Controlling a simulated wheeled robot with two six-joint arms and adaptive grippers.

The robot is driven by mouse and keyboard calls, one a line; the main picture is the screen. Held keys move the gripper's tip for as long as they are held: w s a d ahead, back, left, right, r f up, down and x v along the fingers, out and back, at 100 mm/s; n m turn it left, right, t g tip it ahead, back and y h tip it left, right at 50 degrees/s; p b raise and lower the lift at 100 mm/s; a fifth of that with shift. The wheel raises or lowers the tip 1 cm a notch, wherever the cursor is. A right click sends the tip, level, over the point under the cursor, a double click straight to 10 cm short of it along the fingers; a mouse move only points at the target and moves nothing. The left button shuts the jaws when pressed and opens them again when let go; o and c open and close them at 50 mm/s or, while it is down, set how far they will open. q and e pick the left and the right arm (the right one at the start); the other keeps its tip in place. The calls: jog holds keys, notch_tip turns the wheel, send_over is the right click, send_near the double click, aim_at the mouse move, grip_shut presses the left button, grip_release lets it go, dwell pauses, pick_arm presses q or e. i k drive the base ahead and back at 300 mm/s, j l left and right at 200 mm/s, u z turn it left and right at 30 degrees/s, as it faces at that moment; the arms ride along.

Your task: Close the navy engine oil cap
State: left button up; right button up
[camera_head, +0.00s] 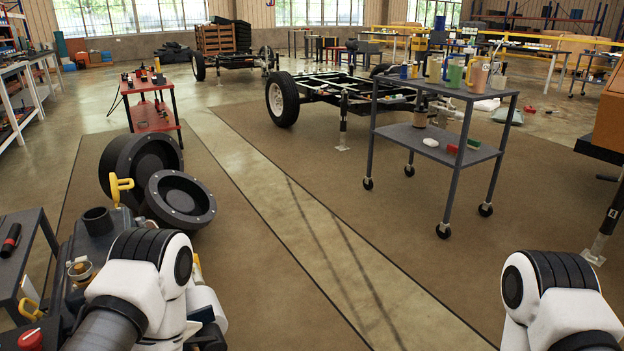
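A dark blue-grey engine (92,240) stands at the lower left, partly hidden behind my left arm. On its top is a short, wide dark pipe with an open mouth (97,216). A small brass-coloured round fitting (80,268) sits nearer to me, beside my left arm. I cannot tell for sure which part is the oil cap or whether it is open. My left arm reaches in at the lower left over the engine and my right arm is at the lower right. Neither gripper's fingers show.
A yellow handle (121,187) rises behind the pipe, and a red knob (31,339) is at the lower left corner. A grey cart (445,146) stands at right. The floor between is clear.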

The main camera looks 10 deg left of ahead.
aim_at(114, 181)
jog(key=i+l+u, duration=0.1)
jog(key=u, duration=0.35)
jog(key=i+l+u, duration=0.25)
jog(key=u, duration=0.15)
jog(key=i+l+u, duration=0.2)
jog(key=u, duration=0.25)
jog(key=i+l+u, duration=0.1)
jog(key=l+u, duration=0.3)
jog(key=j, duration=0.05)
